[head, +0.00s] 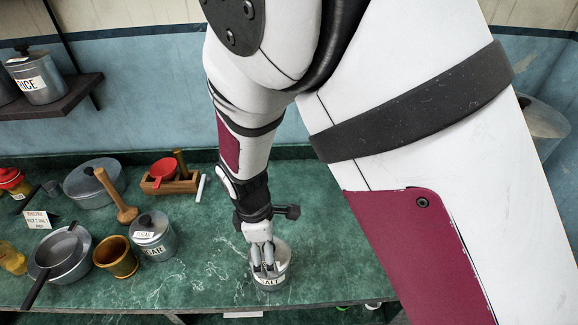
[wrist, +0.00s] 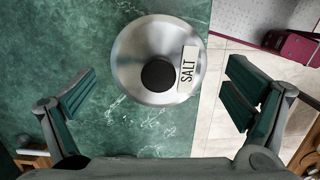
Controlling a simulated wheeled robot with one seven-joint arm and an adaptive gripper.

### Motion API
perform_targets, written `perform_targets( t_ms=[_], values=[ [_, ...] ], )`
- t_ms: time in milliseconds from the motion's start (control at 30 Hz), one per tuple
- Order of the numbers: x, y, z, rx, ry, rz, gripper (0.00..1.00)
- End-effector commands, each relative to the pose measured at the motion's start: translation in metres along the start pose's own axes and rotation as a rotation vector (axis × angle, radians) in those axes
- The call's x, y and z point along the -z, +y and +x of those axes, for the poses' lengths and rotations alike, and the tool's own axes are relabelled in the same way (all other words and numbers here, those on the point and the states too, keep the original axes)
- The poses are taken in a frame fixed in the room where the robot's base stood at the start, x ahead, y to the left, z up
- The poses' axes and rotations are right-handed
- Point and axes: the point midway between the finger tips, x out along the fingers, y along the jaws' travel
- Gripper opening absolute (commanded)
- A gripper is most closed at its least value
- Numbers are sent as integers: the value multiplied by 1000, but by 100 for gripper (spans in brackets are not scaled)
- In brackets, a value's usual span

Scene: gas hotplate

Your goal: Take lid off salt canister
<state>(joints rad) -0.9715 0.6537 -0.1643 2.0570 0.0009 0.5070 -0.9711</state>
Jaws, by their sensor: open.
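The salt canister (head: 270,273) stands upright near the front edge of the green marble counter, its SALT label partly visible in the head view. In the wrist view its round metal lid (wrist: 130,57) with a black knob (wrist: 158,75) is seen from above, and the lid is on the canister. My gripper (head: 266,270) is over the canister in the head view and hides part of it. In the wrist view my gripper (wrist: 160,100) is open, with one finger on each side of the lid and clear gaps to it. Nothing is held.
A wooden box (head: 183,185) with a red scoop is behind. The counter's front edge is close to the salt canister.

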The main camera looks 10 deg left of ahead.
Motion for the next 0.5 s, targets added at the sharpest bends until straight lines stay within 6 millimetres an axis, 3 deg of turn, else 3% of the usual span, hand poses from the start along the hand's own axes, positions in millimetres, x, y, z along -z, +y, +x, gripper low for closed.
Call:
perform_targets(
  t_ms=[333,367,500],
  values=[
    [0,1,10,-1,1,1,96],
    [0,1,10,-1,1,1,94],
    [0,1,9,-1,0,1,62]
  ],
)
